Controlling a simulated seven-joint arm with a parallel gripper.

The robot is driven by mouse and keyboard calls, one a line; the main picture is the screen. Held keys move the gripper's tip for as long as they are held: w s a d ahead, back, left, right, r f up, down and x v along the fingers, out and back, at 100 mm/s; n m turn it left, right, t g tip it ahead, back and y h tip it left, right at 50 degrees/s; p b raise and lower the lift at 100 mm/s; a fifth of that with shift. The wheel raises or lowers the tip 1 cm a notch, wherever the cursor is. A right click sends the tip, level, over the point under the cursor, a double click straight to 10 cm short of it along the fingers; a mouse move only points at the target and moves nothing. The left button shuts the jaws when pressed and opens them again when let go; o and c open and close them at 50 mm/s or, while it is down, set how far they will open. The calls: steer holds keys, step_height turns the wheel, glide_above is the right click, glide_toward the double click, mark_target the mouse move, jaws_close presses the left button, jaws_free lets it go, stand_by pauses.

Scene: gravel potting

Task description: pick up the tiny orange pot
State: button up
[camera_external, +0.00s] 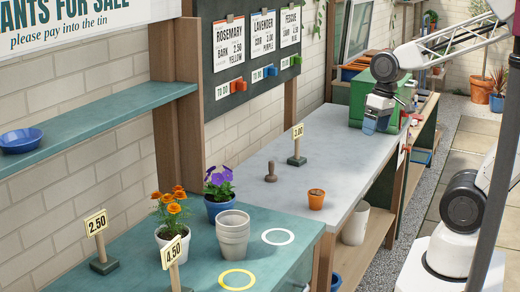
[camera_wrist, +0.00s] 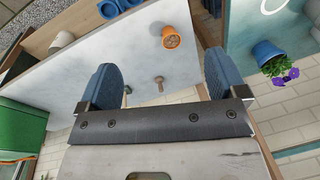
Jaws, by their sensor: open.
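The tiny orange pot (camera_external: 316,203) stands upright on the grey bench top, near its front edge, with brown material inside. It also shows in the wrist view (camera_wrist: 168,33), beyond the fingertips and slightly right of centre. My gripper (camera_external: 372,124) is above the far end of the bench by the green box, well apart from the pot. In the wrist view my gripper (camera_wrist: 161,78) has its two blue fingers spread wide with nothing between them.
A small brown peg-like tool (camera_external: 271,174) and a price sign (camera_external: 297,146) stand behind the pot. The green box (camera_external: 361,101) is at the bench's far end. A teal bench (camera_external: 205,268) holds flowers and stacked pale pots (camera_external: 233,238). Bench space around the orange pot is clear.

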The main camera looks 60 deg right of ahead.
steer(key=w+a+f+m+g+y, duration=0.1)
steer(key=w+f+m+g+y, duration=0.15)
steer(key=f+m+y, duration=0.35)
steer(key=m+t+y, duration=0.4)
steer(key=m+t, duration=0.4)
steer(key=m, duration=0.8)
glide_toward(309, 202)
steer(key=shift+s+d+r, duration=0.15)
steer(key=shift+s+d, duration=0.1)
steer(key=shift+a, duration=0.1)
steer(key=shift+x, duration=1.2)
steer(key=shift+w+a, duration=0.1)
steer(key=shift+x, duration=2.5)
